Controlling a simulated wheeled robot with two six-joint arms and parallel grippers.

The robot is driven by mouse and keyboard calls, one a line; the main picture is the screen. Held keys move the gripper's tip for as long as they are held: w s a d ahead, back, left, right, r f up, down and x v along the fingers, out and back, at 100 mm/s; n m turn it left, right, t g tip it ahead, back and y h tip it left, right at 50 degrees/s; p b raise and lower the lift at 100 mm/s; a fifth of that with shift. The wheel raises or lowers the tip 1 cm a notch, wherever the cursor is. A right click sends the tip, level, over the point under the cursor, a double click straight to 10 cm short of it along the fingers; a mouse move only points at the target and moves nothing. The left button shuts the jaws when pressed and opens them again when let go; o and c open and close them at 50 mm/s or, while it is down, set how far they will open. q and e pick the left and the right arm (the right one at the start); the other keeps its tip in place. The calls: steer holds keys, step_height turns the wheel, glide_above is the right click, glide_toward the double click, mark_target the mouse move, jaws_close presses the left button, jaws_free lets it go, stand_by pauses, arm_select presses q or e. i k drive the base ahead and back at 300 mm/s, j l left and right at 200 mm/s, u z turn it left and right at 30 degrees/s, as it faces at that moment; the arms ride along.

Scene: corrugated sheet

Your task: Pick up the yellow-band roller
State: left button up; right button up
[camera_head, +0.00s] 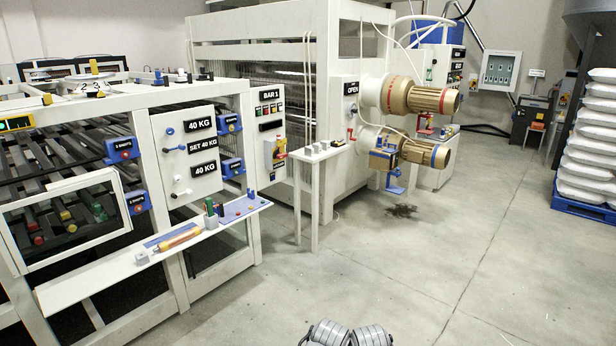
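Dark rollers lie in the open white-framed rack at the left in the head view, with coloured ends low in the frame opening. One small yellow end (65,215) shows among red and green ones; bands along the rollers are too small to tell. A separate yellow-orange cylinder (178,238) lies on a blue mat on the white shelf in front of the machine. I cannot tell which of these is the yellow-band roller. Neither of my grippers shows, and nothing is seen touching the rollers or the cylinder.
A white side table (317,158) and two large motors (419,98) stand farther back. Bags on a blue pallet (585,207) are at right.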

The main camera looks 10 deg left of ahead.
mark_target(167, 244)
steer(key=i+j+u, duration=0.1)
steer(key=i+u, duration=0.7)
steer(key=i+j, duration=0.1)
steer(key=i, duration=0.25)
steer(key=i+j+u, duration=0.15)
steer(key=i, duration=0.25)
steer(key=i+j, duration=0.3)
steer(key=j, duration=0.15)
steer(key=i+j+z, duration=0.1)
steer(key=i+j, duration=0.2)
steer(key=j, duration=0.15)
steer(key=i+j, duration=0.3)
steer(key=j, duration=0.15)
steer(key=i+j+z, duration=0.1)
steer(key=i, duration=0.5)
